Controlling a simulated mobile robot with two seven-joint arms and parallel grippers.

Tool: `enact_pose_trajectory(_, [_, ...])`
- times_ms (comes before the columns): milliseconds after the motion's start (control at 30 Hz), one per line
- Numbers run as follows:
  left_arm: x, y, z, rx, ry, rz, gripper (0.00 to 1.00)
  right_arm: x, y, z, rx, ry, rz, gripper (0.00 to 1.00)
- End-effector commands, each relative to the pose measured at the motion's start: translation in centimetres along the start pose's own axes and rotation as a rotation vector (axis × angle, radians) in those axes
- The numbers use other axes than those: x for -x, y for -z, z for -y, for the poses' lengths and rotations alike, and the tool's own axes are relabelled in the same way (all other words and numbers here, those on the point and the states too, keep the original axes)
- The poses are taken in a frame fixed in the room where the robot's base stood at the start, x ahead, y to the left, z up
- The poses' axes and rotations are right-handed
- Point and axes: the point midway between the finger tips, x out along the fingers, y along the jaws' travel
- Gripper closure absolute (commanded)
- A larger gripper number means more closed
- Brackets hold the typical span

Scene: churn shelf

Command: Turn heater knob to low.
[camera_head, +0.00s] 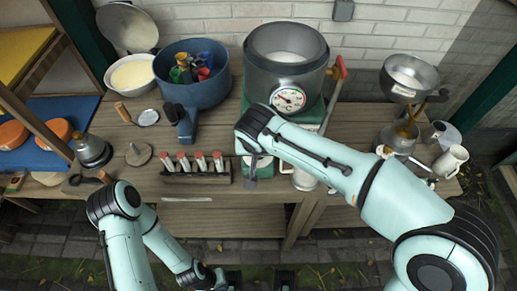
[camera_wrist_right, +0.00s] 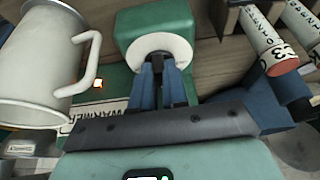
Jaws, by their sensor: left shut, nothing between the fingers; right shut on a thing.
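The green heater, marked WARMER, shows in the right wrist view (camera_wrist_right: 118,88) with a round white dial face (camera_wrist_right: 150,46) on its front block. My right gripper (camera_wrist_right: 170,72) is shut on the dark heater knob (camera_wrist_right: 157,63) at this dial. The fingers cover most of the knob, and its setting cannot be read. In the head view the heater (camera_head: 313,112) stands under the grey pot, and my right arm hides the knob and most of the gripper. My left gripper (camera_head: 215,279) is low at the bottom edge, shut and empty, away from the bench.
A grey pot (camera_head: 262,78) with a thermometer stands on the heater. A small orange light (camera_wrist_right: 98,83) glows beside the dial. A white mug (camera_wrist_right: 38,65) and a rack of red-capped tubes (camera_head: 196,177) flank the heater front. A blue pot (camera_head: 190,92) stands left.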

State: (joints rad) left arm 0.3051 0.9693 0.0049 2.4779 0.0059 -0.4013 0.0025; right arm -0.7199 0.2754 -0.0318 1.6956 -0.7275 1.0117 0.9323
Motion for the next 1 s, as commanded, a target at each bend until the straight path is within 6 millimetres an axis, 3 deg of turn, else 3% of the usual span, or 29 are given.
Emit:
enact_pose_trajectory(333, [0.0, 0.0, 0.0, 0.000, 0.000, 0.000, 1.00, 0.1, 0.1, 0.0, -0.002, 0.000, -0.001, 1.00])
enact_pose_trajectory(367, [0.0, 0.0, 0.0, 0.000, 0.000, 0.000, 1.00, 0.1, 0.1, 0.0, -0.002, 0.000, -0.001, 0.76])
enact_pose_trajectory(400, [0.0, 0.0, 0.0, 0.000, 0.000, 0.000, 1.00, 0.1, 0.1, 0.0, -0.002, 0.000, -0.001, 0.63])
enact_pose_trajectory(433, [0.0, 0.0, 0.0, 0.000, 0.000, 0.000, 1.00, 0.1, 0.1, 0.0, -0.002, 0.000, -0.001, 0.61])
enact_pose_trajectory(767, [0.0, 0.0, 0.0, 0.000, 0.000, 0.000, 1.00, 0.3, 0.0, 0.0, -0.001, 0.001, -0.001, 0.61])
enact_pose_trajectory(1000, [0.4, -0.2, -0.1, 0.000, 0.001, 0.007, 1.00, 4.2, 0.1, 0.1, -0.002, 0.005, -0.005, 0.61])
